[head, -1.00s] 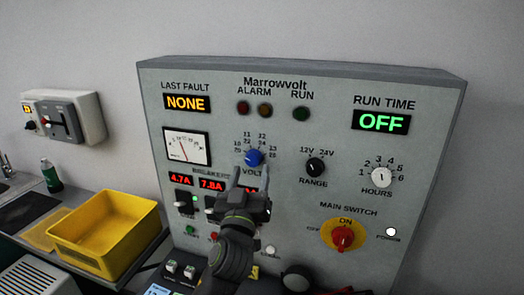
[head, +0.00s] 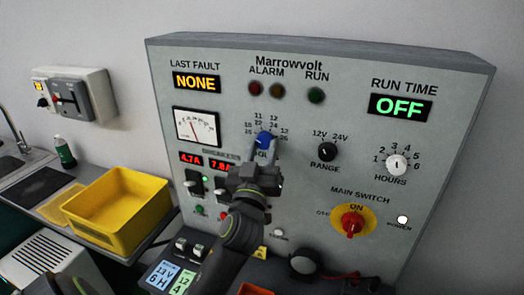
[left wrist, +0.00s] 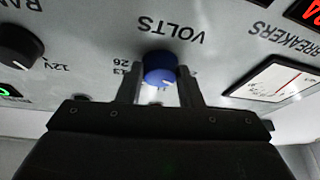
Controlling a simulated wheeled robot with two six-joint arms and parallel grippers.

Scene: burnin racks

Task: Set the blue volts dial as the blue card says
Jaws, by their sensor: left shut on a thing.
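The blue volts dial (head: 265,140) is on the grey panel, with a ring of numbers around it, below the alarm lamps. My left gripper (head: 264,149) is at the dial from below and shut on it. In the left wrist view, one finger is on each side of the blue dial (left wrist: 160,68). A small pale mark shows on the dial, but I cannot read its setting. The blue card (head: 163,277) lies at the bottom left of the panel; "6 H" shows on it, the rest is too small to read. My right gripper is out of view.
A green card (head: 183,282) lies beside the blue one. The black range knob (head: 327,152), white hours knob (head: 396,164) and red main switch (head: 352,220) are right of the dial. A meter (head: 196,127) is to the left. A yellow bin (head: 117,225) stands on the left bench.

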